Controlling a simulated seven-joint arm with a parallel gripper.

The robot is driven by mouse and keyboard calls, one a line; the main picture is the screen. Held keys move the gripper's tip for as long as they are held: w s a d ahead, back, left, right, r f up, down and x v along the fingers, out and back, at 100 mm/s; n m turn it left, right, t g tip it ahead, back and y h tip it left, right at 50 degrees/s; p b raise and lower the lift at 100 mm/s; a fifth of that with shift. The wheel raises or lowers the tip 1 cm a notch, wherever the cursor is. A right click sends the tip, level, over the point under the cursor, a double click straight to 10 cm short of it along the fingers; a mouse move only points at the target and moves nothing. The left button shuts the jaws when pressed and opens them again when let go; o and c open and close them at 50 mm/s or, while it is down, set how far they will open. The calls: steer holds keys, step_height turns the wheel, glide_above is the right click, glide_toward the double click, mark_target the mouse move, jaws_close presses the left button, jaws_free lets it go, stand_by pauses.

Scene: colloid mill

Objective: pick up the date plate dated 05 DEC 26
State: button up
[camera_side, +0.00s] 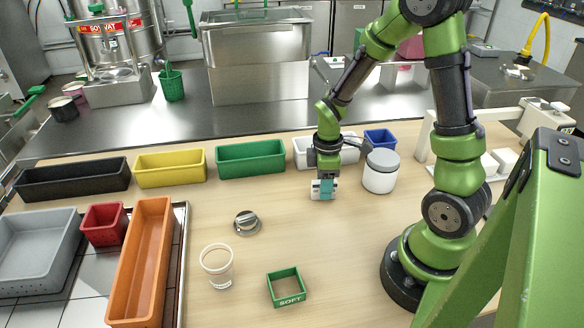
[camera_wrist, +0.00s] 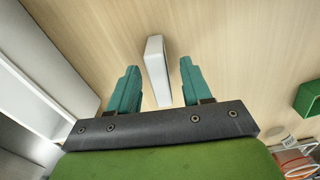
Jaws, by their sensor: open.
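A small white plate-like block (camera_wrist: 156,68) stands on the wooden table between the teal fingers of my gripper (camera_wrist: 160,68) in the wrist view. There is a gap on both sides of it, so the fingers do not appear to touch it. In the side view my gripper (camera_side: 323,189) is low over the table, in front of the white bin (camera_side: 300,155), with its fingers around the white piece. The fingers partly hide the piece there. No date can be read on it in either view.
Black (camera_side: 72,181), yellow (camera_side: 170,169), green (camera_side: 250,159) and blue (camera_side: 380,138) bins line the back. A metal knob (camera_side: 246,222), paper cup (camera_side: 218,266) and green frame (camera_side: 287,288) stand in front.

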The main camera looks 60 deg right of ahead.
steer(key=shift+c, duration=0.2)
jaws_close()
steer(key=shift+r, duration=0.15)
